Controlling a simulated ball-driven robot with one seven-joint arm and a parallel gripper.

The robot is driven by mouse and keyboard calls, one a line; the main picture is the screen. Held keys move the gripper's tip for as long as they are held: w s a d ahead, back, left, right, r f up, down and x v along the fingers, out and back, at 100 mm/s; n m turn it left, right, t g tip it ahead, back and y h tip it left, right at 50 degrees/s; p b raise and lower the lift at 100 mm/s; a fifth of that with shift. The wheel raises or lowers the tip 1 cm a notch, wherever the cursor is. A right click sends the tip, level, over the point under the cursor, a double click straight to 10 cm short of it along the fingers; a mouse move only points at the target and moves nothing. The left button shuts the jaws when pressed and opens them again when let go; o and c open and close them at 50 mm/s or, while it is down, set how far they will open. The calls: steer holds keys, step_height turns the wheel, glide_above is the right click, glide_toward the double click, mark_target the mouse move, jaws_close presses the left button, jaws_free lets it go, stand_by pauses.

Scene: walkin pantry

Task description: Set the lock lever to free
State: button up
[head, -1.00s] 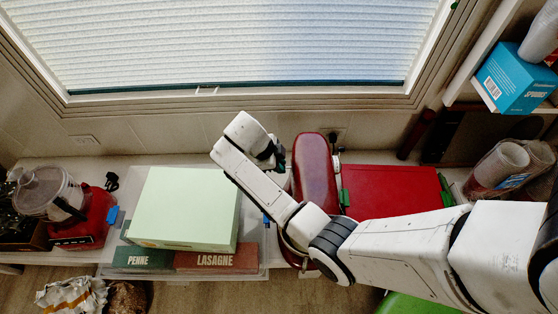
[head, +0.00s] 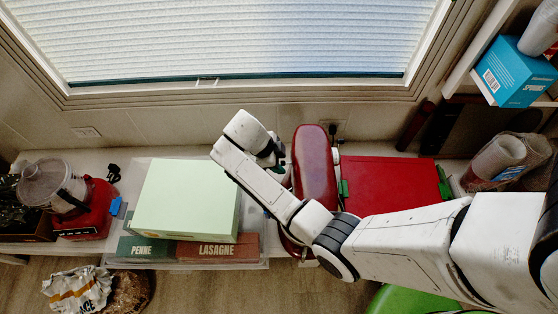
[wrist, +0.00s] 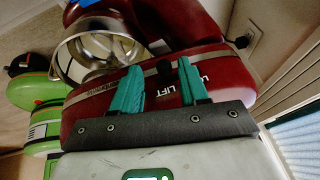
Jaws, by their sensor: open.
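The red stand mixer (head: 315,165) stands on the counter, seen from above in the head view. It also shows in the wrist view (wrist: 105,85), with a metal bowl (wrist: 92,48) and white lettering, partly covered, that includes "LIFT". A small black knob, seemingly the lock lever (wrist: 163,67), sticks out of the mixer's side by the lettering. My gripper (wrist: 161,65) is open, its teal fingers on either side of the knob in the picture; I cannot tell whether they touch it. In the head view my gripper (head: 281,158) is at the mixer's left side, mostly hidden by my wrist.
A pale green box (head: 187,205) sits left of the mixer, with penne (head: 145,248) and lasagne (head: 215,250) boxes in front. A red flat-topped thing (head: 390,185) lies to the right. A red food processor (head: 88,205) is far left. The window wall is behind.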

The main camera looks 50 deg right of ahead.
steer(key=p+v, duration=0.1)
steer(key=v, duration=0.9)
steer(key=shift+r+p, duration=0.3)
steer(key=shift+p, duration=0.05)
steer(key=shift+a, duration=0.1)
